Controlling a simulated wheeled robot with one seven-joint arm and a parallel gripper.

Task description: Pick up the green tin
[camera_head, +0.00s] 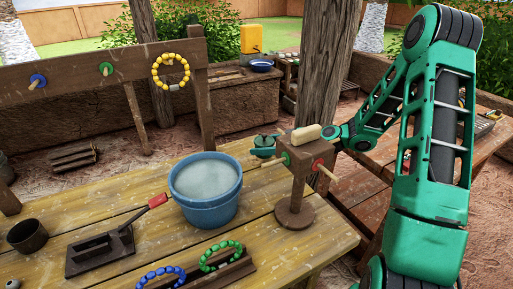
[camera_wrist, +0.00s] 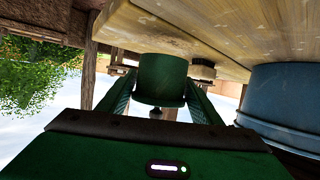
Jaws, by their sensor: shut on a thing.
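The green tin (camera_wrist: 162,76) is between the two fingers of my gripper (camera_wrist: 161,92) in the wrist view, and the fingers are shut on it from both sides. In the head view, my gripper (camera_head: 264,148) is small and partly hidden behind the wooden peg stand, to the right of the blue bucket. A dark green shape there is too small to separate clearly into tin and fingers. In the wrist view the tin appears apart from the wooden tabletop (camera_wrist: 225,25).
The peg stand (camera_head: 295,211) stands close to my gripper, with a pale block (camera_head: 307,134) on top. The blue bucket (camera_head: 205,207) is on the table (camera_head: 125,190). A red-handled press (camera_head: 100,252), dark cup (camera_head: 27,235) and bead rings lie left and front. A thick post (camera_head: 325,70) stands behind.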

